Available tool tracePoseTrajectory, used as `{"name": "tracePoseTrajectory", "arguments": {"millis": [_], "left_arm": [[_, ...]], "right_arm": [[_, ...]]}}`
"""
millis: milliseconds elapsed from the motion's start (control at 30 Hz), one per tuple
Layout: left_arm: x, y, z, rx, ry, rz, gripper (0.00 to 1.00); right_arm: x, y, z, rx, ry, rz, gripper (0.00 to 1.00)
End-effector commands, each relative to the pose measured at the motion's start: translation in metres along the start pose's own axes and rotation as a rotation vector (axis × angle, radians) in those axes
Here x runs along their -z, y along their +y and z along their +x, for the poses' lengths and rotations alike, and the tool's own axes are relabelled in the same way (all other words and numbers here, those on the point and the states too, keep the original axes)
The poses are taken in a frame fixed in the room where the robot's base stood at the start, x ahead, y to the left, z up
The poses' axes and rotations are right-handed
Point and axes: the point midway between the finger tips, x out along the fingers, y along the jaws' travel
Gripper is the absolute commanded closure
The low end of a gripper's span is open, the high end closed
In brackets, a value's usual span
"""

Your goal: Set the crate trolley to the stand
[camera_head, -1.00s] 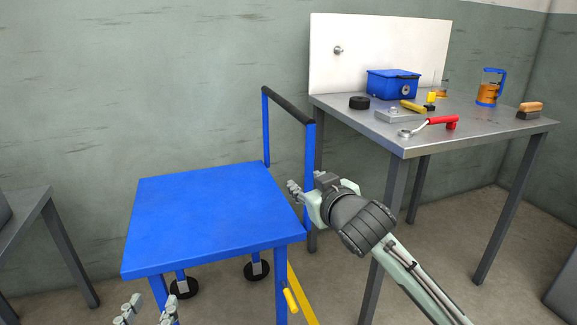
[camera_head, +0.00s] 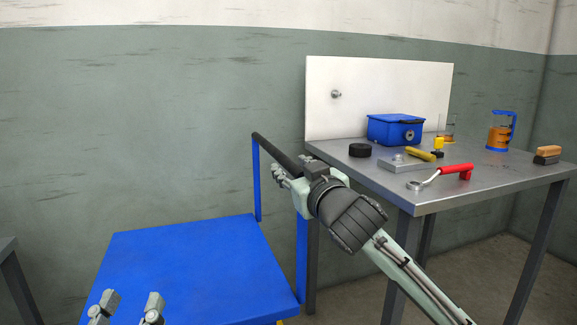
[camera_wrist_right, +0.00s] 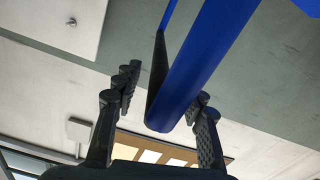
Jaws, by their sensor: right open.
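The blue crate trolley (camera_head: 190,270) stands at lower left, its flat top empty. Its push handle, with blue posts and a black grip bar (camera_head: 272,148), rises on its right side. My right gripper (camera_head: 284,178) is at the near end of the handle. In the right wrist view, its open fingers (camera_wrist_right: 163,95) stand on either side of the blue handle post (camera_wrist_right: 205,60), with the black grip (camera_wrist_right: 158,75) beside it; I cannot tell whether they touch. My left gripper (camera_head: 128,304) is open and empty at the trolley's near left part. The trolley's wheels are out of view.
A grey metal table (camera_head: 470,190) stands right of the trolley, close to the handle. It carries a blue box (camera_head: 395,131), a red-handled wrench (camera_head: 440,175), a jug (camera_head: 499,132) and a brush (camera_head: 547,155). A white board (camera_head: 375,90) stands behind it. Another grey table (camera_head: 18,285) is at far left.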

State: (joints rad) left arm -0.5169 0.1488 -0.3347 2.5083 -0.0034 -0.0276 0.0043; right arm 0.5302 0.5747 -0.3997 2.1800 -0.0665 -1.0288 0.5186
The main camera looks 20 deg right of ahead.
Motion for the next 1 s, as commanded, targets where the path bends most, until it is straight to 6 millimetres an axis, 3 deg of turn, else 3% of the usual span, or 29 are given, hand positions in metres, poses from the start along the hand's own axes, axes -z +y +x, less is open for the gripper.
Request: {"name": "tracePoseTrajectory", "arguments": {"millis": [200, 500, 833, 1000], "left_arm": [[0.003, -0.001, 0.0, 0.001, 0.02, 0.001, 0.6], [0.003, -0.001, 0.0, 0.001, 0.022, 0.001, 0.6], [0.003, -0.001, 0.0, 0.001, 0.022, 0.001, 0.6], [0.003, -0.001, 0.0, 0.001, 0.022, 0.001, 0.6]], "right_arm": [[0.0, 0.0, 0.023, 0.0, 0.0, 0.0, 0.59], [0.0, 0.0, 0.026, 0.001, 0.0, 0.001, 0.59], [0.0, 0.0, 0.025, 0.0, 0.0, 0.001, 0.99], [0.0, 0.0, 0.025, 0.0, -0.001, 0.001, 1.0]]}}
